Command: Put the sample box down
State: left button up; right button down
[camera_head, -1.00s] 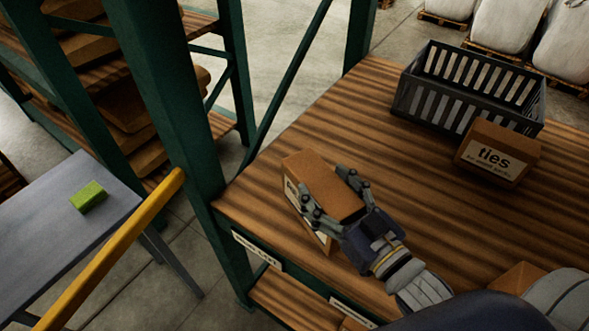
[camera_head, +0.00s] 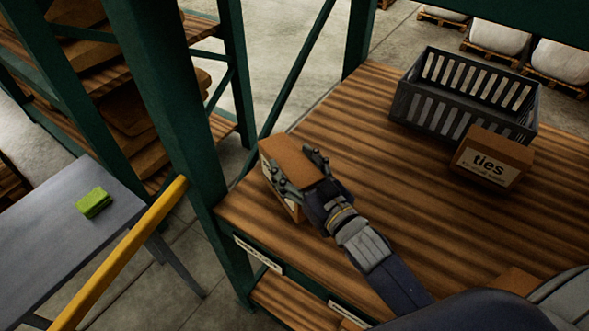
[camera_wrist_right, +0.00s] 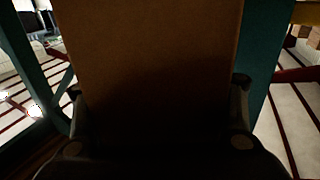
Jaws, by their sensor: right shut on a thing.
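The sample box (camera_head: 292,156) is a brown cardboard box near the left end of the wooden shelf, close to the green upright. My right gripper (camera_head: 300,172) is shut on it, with fingers on two opposite sides. In the right wrist view the box (camera_wrist_right: 150,60) fills the middle, between the fingers of my right gripper (camera_wrist_right: 160,110). I cannot tell whether the box touches the shelf board or is held just above it. My left gripper is not in view.
A dark slatted crate (camera_head: 465,95) and a brown box marked "ties" (camera_head: 490,158) stand on the shelf (camera_head: 400,190) at right. A green upright (camera_head: 185,110) rises left of the sample box. A grey table (camera_head: 60,220) holds a green sponge-like block (camera_head: 93,202). The middle boards are clear.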

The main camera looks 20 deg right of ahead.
jog(key=shift+f, duration=1.05)
jog(key=shift+c, duration=1.3)
grip_release()
jog(key=shift+f, duration=0.3)
jog(key=shift+s, duration=0.1)
jog(key=shift+r, duration=0.15)
jog(key=b+v, duration=0.3)
jog(key=v, duration=0.9)
jog(key=shift+r, duration=0.1)
